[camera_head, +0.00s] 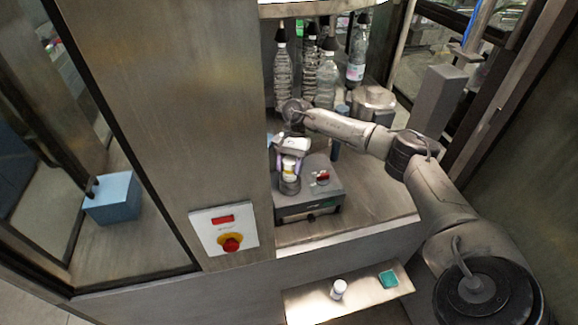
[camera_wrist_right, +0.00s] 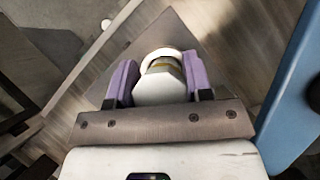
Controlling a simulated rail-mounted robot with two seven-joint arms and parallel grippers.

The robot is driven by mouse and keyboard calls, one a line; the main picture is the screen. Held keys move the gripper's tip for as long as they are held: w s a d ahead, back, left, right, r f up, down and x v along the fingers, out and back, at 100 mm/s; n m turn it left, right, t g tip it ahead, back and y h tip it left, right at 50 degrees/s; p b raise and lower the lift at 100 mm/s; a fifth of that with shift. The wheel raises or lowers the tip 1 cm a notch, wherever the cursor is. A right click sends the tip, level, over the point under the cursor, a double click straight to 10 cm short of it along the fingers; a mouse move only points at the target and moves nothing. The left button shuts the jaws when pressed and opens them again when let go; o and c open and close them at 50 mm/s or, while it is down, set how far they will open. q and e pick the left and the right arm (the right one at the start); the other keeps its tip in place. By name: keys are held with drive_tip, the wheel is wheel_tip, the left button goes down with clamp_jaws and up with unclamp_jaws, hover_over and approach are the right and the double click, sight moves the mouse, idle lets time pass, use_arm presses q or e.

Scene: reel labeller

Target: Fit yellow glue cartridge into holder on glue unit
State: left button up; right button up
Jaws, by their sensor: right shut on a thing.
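My right gripper (camera_head: 290,166) has its purple fingers shut on the yellow glue cartridge (camera_head: 289,172), a white cylinder with a yellow band. It holds the cartridge over the round grey holder (camera_head: 289,186) on the glue unit (camera_head: 318,200), a grey box with a red switch on top. In the right wrist view the cartridge (camera_wrist_right: 160,85) sits between the purple fingers of the right gripper (camera_wrist_right: 160,77). I cannot tell whether its lower end is inside the holder or just above it. My left gripper is not in view.
Bottles (camera_head: 326,80) hang or stand behind the gripper. A metal ledge (camera_head: 362,298) in front carries a white cylinder (camera_head: 339,289) and a teal block (camera_head: 388,280). A panel with a red knob (camera_head: 231,244) is at left. The worktop right of the unit is clear.

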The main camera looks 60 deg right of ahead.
drive_tip(key=o, duration=0.8)
drive_tip(key=shift+c, duration=0.2)
drive_tip(key=o, duration=0.3)
drive_tip(key=shift+o, duration=0.2)
drive_tip(key=shift+r, duration=0.1)
drive_tip(key=shift+w+d+r, duration=0.1)
drive_tip(key=shift+d+r, duration=0.1)
drive_tip(key=shift+r, duration=0.05)
drive_tip(key=v, duration=1.3)
